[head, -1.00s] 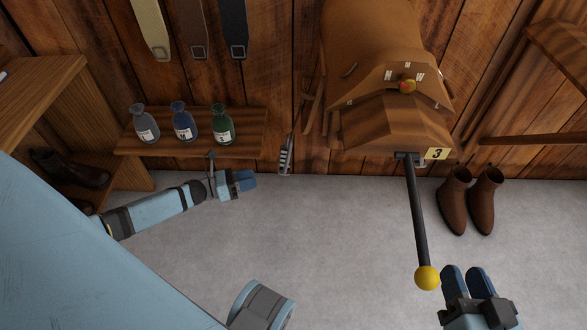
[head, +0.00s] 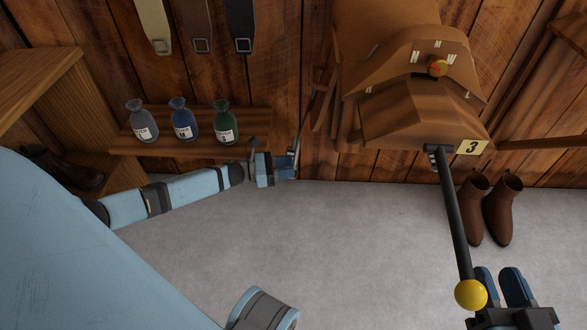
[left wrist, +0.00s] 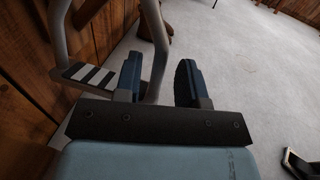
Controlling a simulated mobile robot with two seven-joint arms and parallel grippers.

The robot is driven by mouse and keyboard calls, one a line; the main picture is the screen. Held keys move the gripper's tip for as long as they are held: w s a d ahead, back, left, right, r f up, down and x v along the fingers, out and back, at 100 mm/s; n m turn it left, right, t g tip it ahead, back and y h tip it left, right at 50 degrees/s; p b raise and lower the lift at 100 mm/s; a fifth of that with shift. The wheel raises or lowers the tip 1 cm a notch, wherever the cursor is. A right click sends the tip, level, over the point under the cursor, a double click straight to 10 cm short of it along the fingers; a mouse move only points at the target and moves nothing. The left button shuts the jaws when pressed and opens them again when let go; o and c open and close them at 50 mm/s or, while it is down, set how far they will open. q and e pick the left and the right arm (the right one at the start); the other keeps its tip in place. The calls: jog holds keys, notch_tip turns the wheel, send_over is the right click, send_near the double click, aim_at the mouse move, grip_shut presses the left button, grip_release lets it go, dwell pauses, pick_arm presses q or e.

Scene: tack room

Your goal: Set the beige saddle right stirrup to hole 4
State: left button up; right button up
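A tan-brown saddle (head: 400,75) sits on the rack marked 3, at the upper right of the head view. Its stirrup (head: 297,158) hangs on a strap at the saddle's left side, partly behind my left gripper (head: 286,167). In the left wrist view the metal stirrup (left wrist: 84,74) has a striped tread. One side bar of it passes between the two blue fingers of my left gripper (left wrist: 158,80), which stand apart. The strap's holes cannot be made out. My right gripper (head: 501,287) is open and empty, beside the yellow ball.
A black bar (head: 456,215) with a yellow ball (head: 471,295) sticks out below the number sign (head: 472,147). Brown boots (head: 502,212) stand beneath. Bottles (head: 182,122) stand on a wooden shelf (head: 257,121) left of the stirrup. Straps (head: 200,28) hang above. The grey floor is clear in the middle.

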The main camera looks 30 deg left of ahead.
pick_arm(q)
jog(key=shift+x, duration=1.15)
grip_shut()
